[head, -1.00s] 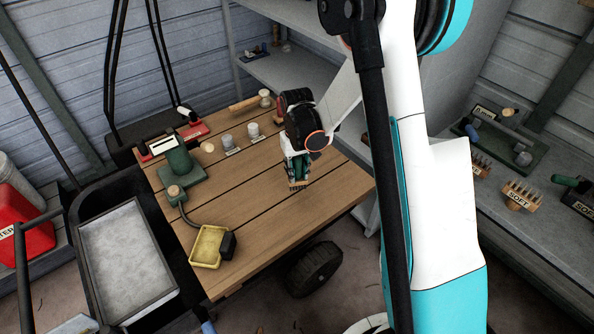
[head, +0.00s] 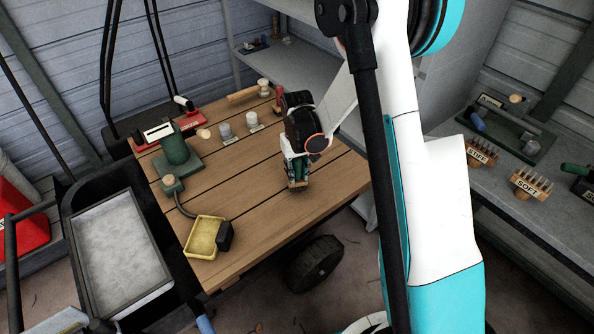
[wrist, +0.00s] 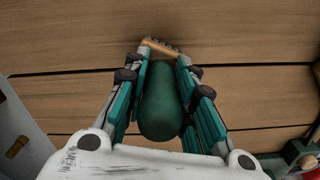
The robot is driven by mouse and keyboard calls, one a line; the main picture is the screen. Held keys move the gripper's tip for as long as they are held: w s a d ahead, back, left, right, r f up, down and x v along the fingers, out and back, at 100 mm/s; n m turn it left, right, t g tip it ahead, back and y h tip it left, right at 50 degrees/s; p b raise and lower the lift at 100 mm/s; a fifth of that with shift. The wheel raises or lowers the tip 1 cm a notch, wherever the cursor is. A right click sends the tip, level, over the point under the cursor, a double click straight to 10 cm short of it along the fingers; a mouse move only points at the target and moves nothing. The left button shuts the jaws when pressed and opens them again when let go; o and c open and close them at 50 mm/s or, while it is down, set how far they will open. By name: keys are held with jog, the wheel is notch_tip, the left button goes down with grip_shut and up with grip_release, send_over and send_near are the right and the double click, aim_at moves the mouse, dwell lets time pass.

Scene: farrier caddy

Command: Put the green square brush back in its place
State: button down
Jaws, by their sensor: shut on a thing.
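My gripper (head: 297,184) is over the right half of the wooden table top. The wrist view also shows my gripper (wrist: 160,80), with its teal fingers shut around the bulbous green handle (wrist: 160,105) of a brush. The brush's wooden block (wrist: 160,46) shows beyond the fingertips, with a row of dark bristles along its far edge. In the head view the block (head: 298,187) is low, just above or at the boards. I cannot tell if it touches them. Most of the handle is hidden there by the fingers.
On the table (head: 262,205) stand a green holder (head: 176,150), a yellow tray (head: 204,236), grey cups and a red-handled tool. A grey-topped black cart (head: 122,250) is left. The table's front middle is clear.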

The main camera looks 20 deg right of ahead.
jog(key=shift+f+b, duration=0.45)
jog(key=shift+f, duration=0.1)
dwell(0.4)
jog(key=c, duration=1.2)
grip_release()
jog(key=shift+c, duration=0.2)
jog(key=shift+r, duration=0.15)
notch_tip(320, 180, up, 12)
jog(key=shift+f, duration=0.1)
jog(key=shift+r+p, duration=1.6)
jog(key=shift+r, duration=0.65)
